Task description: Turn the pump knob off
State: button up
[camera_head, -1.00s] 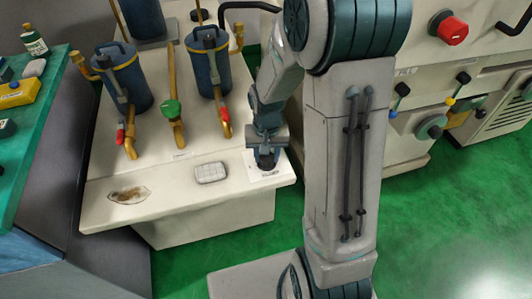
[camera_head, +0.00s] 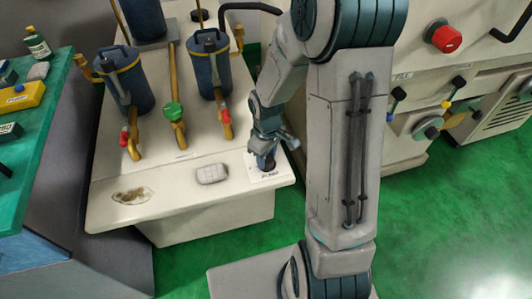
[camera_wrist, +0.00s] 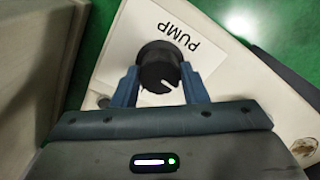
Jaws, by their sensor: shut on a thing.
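The pump knob (camera_wrist: 158,68) is a black round knob with a white pointer line, on a white plate (camera_wrist: 205,55) marked PUMP. In the wrist view the pointer line runs toward the lower right of the picture. My gripper (camera_wrist: 160,85) has its two blue fingers on either side of the knob, shut on it. In the head view my gripper (camera_head: 264,160) reaches down to the plate at the front right corner of the cream cabinet (camera_head: 235,205). There the knob is mostly hidden by the fingers.
On the cabinet top stand blue canisters (camera_head: 125,85), brass pipes with a green valve handle (camera_head: 173,110) and red-handled valves. A machine with a red knob (camera_head: 446,39) stands at right.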

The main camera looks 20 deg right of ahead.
aim_at(267, 158)
jog(key=shift+n, duration=0.8)
jog(key=o, duration=1)
jog(key=shift+c, duration=0.2)
notch_tip(267, 158, up, 14)
jog(key=p, duration=0.2)
jog(key=shift+p, duration=0.4)
jog(key=shift+f, duration=0.1)
